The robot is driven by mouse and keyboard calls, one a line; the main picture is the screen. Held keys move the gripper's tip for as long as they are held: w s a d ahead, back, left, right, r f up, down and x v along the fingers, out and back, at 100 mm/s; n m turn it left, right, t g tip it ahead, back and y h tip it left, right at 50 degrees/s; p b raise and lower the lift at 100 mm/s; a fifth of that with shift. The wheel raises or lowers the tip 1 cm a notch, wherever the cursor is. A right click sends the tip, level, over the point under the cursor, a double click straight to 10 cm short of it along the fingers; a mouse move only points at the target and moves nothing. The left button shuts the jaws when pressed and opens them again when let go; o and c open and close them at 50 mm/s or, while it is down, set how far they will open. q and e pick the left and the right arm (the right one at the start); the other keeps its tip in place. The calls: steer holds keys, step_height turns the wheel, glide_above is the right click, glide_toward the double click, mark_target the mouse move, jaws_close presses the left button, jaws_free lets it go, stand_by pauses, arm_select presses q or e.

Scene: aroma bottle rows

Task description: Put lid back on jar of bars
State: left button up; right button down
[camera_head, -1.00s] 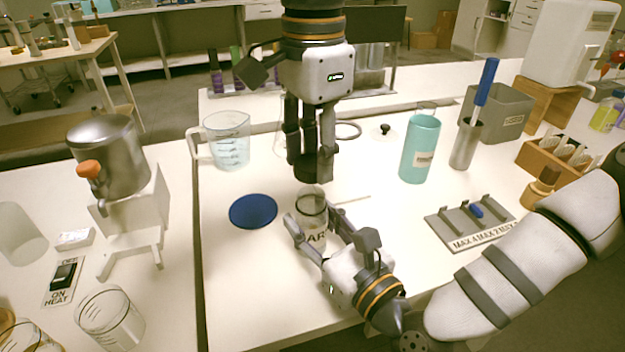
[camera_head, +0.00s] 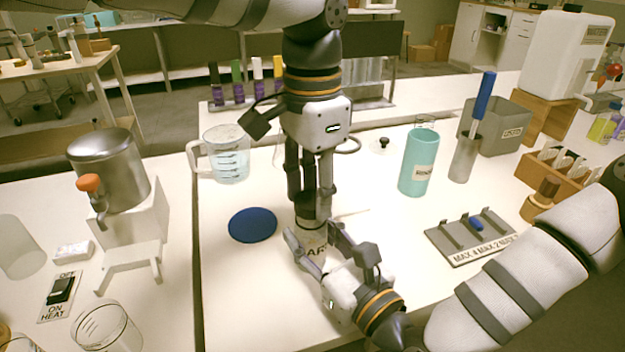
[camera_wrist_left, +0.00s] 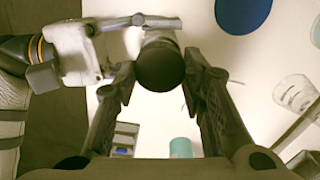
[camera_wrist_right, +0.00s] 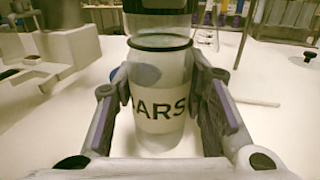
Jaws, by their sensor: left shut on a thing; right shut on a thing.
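The clear jar with a label ending in "ARS" (camera_head: 314,247) stands upright on the table, with my right gripper (camera_head: 316,238) shut around its sides. The jar also shows in the right wrist view (camera_wrist_right: 160,105). My left gripper (camera_head: 310,196) points down over the jar and is shut on the dark round lid (camera_wrist_left: 160,65). In the right wrist view the lid (camera_wrist_right: 158,22) is over the jar's mouth, about centred. The jar's contents are hard to make out.
A blue disc (camera_head: 252,225) lies left of the jar. A measuring jug (camera_head: 228,158) stands behind it. A teal bottle (camera_head: 418,162) and a grey rack (camera_head: 470,238) are to the right. A small black-knobbed lid (camera_head: 382,146) lies at the back.

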arm_select(q)
steer(key=shift+f, duration=0.6)
stand_by(0.5)
